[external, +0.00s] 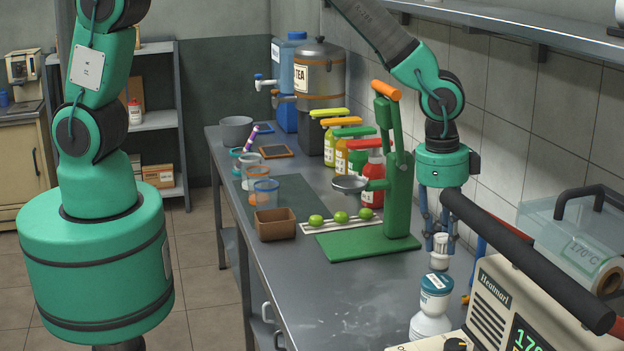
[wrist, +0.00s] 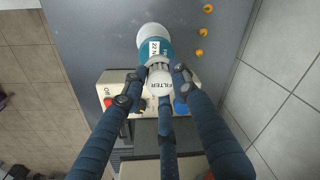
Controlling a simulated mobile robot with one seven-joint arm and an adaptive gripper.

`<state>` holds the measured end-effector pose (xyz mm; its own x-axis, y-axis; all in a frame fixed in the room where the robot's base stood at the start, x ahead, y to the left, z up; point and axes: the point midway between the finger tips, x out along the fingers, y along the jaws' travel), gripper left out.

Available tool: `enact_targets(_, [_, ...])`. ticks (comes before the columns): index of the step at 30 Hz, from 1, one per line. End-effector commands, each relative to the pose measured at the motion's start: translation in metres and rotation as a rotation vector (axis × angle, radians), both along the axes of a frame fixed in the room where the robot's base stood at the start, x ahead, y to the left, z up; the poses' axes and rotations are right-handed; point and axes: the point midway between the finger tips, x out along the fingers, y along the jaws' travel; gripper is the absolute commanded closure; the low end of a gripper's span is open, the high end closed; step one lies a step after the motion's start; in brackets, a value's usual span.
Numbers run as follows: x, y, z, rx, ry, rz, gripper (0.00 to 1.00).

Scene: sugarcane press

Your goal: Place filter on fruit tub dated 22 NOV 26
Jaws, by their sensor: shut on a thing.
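My gripper (external: 440,238) is shut on the small white filter (external: 440,258), above the right end of the counter. In the wrist view the filter (wrist: 160,88) sits between my blue fingers (wrist: 156,78), and its side reads FILTER. The fruit tub (external: 431,318), white with a teal band and label, stands upright just below the filter in the external view. In the wrist view the tub (wrist: 152,35) is just beyond the filter and partly covered by it and my fingers. Its label starts with "22 N"; the rest is hidden. I cannot tell whether filter and tub touch.
The Heatmarl heat sealer (external: 490,292) with its long black bar (external: 520,255) is close on the right. Orange pieces (wrist: 203,31) lie beside the tub. The counter left of the tub is clear.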

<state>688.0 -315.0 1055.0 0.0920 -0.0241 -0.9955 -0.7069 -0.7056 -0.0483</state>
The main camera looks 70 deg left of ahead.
Motion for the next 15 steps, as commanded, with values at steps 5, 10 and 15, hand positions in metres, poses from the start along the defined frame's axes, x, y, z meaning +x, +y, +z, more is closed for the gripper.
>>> enact_targets(5, [0.000,0.000,0.000,-0.001,-0.001,0.000,1.00])
enact_targets(10, [0.000,0.000,-0.001,0.000,0.000,0.000,1.00])
enact_targets(15, [0.000,0.000,-0.015,0.001,0.001,0.000,1.00])
